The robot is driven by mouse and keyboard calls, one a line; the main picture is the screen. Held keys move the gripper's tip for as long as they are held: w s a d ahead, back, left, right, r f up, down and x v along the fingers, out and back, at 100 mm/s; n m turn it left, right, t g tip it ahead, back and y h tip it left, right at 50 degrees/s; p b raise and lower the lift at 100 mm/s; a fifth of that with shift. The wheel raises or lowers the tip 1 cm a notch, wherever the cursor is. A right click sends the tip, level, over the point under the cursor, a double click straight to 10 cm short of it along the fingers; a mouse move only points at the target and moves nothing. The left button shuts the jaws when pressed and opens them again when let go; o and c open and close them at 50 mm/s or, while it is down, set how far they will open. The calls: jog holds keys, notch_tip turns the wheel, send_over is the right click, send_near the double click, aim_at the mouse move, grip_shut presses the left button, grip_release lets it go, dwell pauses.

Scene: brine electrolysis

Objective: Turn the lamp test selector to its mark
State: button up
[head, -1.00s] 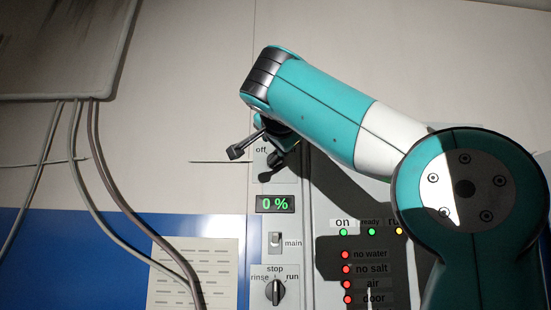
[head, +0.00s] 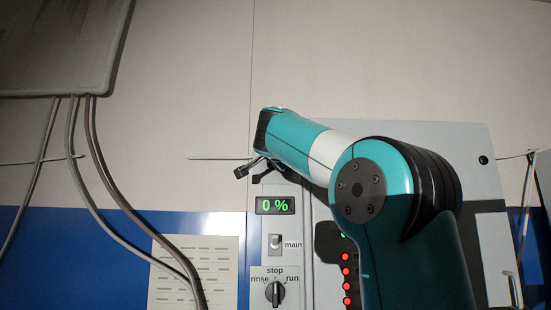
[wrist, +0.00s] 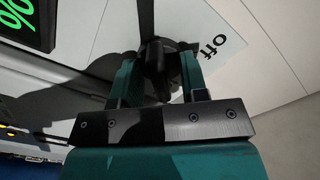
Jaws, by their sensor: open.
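A dark round selector knob (wrist: 157,58) with a raised grip shows in the wrist view, beside a white plate marked "Off" (wrist: 213,46). No lamp test name is readable on it. My gripper (wrist: 158,78) is open, with one finger on each side of the knob in this view; I cannot tell whether they touch it. In the head view my gripper (head: 248,175) is in front of the panel, above the display, and my arm hides the knob.
Below are the green "0 %" display (head: 275,205), the main switch (head: 275,242) and the rinse/stop/run selector (head: 275,292). Red indicator lamps (head: 346,271) are partly behind my arm.

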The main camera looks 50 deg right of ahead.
jog(key=shift+c, duration=0.4)
grip_shut()
jog(key=shift+n, duration=0.4)
jog(key=n, duration=0.3)
jog(key=shift+n, duration=0.3)
jog(key=n, duration=0.4)
jog(key=shift+n+p, duration=0.3)
jog(key=shift+p, duration=0.05)
jog(key=n, duration=0.4)
jog(key=shift+p, duration=0.35)
jog(key=shift+n+p, duration=0.4)
jog(key=shift+n, duration=2.1)
